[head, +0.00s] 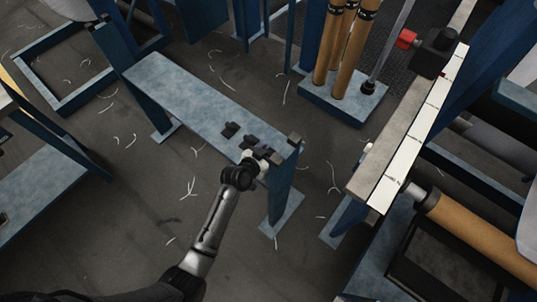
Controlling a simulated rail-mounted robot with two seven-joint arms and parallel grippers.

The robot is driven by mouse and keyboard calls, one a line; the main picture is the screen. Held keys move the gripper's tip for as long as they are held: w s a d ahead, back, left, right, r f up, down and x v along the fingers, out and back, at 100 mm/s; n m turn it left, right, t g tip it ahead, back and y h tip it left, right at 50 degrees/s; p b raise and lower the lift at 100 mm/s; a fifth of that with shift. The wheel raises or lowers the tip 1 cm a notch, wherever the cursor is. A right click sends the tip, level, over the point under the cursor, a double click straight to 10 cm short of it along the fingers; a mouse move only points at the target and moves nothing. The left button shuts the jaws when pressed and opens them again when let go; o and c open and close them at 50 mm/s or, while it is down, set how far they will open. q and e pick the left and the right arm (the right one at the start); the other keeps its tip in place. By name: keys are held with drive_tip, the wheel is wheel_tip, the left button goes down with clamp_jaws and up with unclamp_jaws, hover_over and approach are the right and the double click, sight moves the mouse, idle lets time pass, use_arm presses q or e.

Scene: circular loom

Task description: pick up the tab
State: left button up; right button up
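A blue-grey bench (180,87) stands left of centre in the head view. Small dark pieces lie near its right end. One dark piece (230,129) is apart from my gripper; another (250,141) lies close beside it. I cannot tell for sure which one is the tab. My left gripper (262,155) is at the bench's front right edge, next to the nearer dark piece. Its fingers are small and dark against the dark piece, so I cannot tell whether they are open, shut or touching anything. My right gripper is not in view.
A small dark block (294,139) sits at the bench's right end. A blue stand (345,97) holds upright brown rolls behind it. A long beam with a white strip (404,150) and a brown roll (480,238) are on the right. White thread scraps litter the open floor.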

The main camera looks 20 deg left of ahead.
use_arm(q)
drive_tip(key=c, duration=0.5)
drive_tip(key=shift+r, duration=0.1)
wheel_tip(320, 180, up, 10)
drive_tip(key=p, duration=0.5)
drive_tip(key=shift+p, duration=0.4)
